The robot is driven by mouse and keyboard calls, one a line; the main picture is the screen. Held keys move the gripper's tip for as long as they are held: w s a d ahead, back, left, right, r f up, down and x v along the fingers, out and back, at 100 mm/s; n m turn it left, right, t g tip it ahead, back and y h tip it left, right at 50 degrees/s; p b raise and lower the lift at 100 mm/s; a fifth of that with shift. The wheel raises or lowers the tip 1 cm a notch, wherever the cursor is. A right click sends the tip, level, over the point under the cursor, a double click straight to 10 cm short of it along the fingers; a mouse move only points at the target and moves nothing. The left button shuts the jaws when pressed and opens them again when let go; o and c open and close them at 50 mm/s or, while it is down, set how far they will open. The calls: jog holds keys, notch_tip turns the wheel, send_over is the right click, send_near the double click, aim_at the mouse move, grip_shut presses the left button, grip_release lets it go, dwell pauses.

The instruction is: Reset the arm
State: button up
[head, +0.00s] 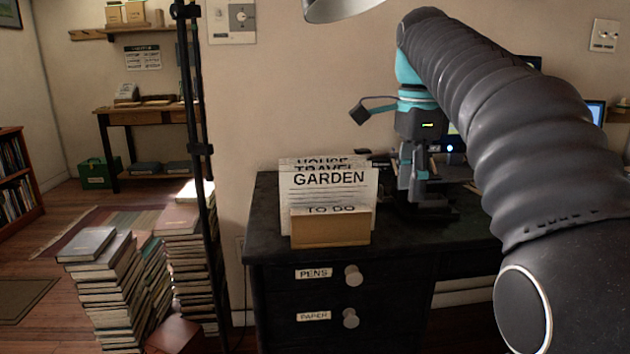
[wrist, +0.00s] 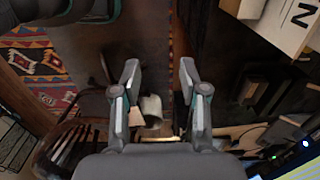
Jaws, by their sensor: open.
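My gripper (head: 413,190) hangs pointing down above the right part of the dark desk (head: 265,225), to the right of the card holder. My arm reaches in from the right and bends down at a teal joint. In the wrist view my gripper (wrist: 160,75) shows its two grey fingers spread apart, with nothing between them.
A wooden holder (head: 330,230) with a GARDEN card (head: 333,190) stands on the desk; a lettered card (wrist: 296,22) shows in the wrist view. A lit monitor (head: 596,112) is behind my arm. Book stacks (head: 105,285) and a black pole (head: 200,150) stand left.

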notch_tip(320, 180, down, 11)
jog(key=w+n+t, duration=0.1)
jog(key=n+t, duration=0.2)
jog(key=n, duration=0.8)
jog(key=s+f+n+t, duration=0.1)
jog(key=s+f+n, duration=0.2)
jog(key=s+f, duration=0.3)
jog(key=s+f+n+t, duration=0.1)
jog(key=s+f, duration=0.6)
jog(key=s, duration=0.9)
jog(key=shift+f+n+t, duration=0.15)
jog(key=shift+n+t, duration=0.15)
jog(key=shift+n, duration=0.6)
